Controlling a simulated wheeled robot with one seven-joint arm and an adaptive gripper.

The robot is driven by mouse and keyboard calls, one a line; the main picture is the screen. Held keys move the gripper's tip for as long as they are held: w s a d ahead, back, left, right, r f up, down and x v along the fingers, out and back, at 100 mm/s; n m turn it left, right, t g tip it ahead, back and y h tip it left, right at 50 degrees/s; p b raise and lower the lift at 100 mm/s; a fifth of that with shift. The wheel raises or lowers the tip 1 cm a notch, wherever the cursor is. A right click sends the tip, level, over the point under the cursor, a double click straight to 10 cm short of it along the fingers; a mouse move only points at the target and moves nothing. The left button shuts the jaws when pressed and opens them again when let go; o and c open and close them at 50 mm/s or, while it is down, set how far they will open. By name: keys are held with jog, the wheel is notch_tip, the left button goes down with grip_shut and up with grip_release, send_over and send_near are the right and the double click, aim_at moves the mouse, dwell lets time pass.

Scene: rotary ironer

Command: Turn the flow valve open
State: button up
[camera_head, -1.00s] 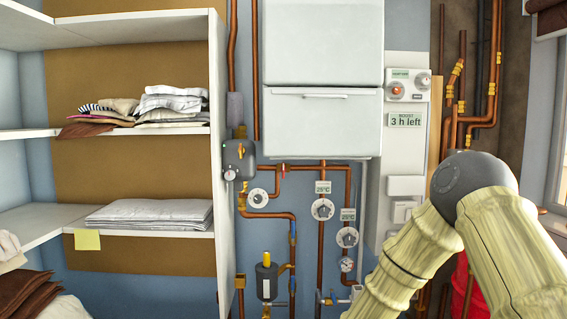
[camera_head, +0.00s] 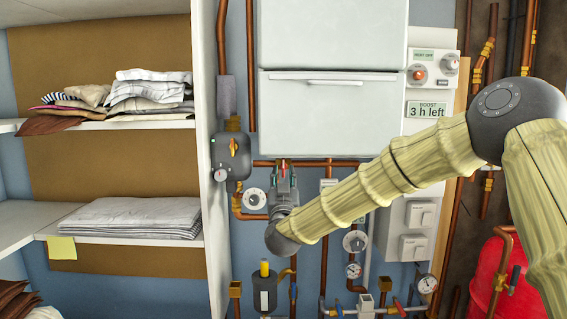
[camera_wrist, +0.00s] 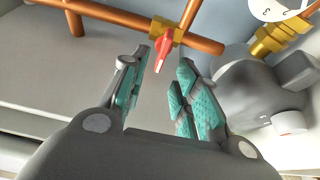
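The flow valve with a red lever handle (camera_wrist: 164,48) sits on a copper pipe below the white boiler, at a brass fitting. In the wrist view the red handle lies between the tips of my gripper (camera_wrist: 163,68), with gaps visible to both fingers. My gripper is open, its teal-padded fingers spread apart. In the head view my gripper (camera_head: 284,178) points up at the horizontal pipe under the boiler and mostly hides the valve.
A grey pump (camera_head: 232,157) sits close to the left of my gripper. Dials, including a white one (camera_head: 254,200), and several pipes surround it. The white boiler (camera_head: 333,115) hangs above. Shelves with folded linen (camera_head: 133,217) stand at left.

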aim_at(283, 165)
jog(key=x, duration=0.2)
jog(key=p+x, duration=0.1)
jog(key=shift+w+r, duration=0.25)
jog(key=shift+r, duration=0.15)
jog(key=shift+w+r+p, duration=0.1)
jog(key=shift+w+p, duration=0.25)
jog(key=shift+w, duration=0.45)
grip_shut()
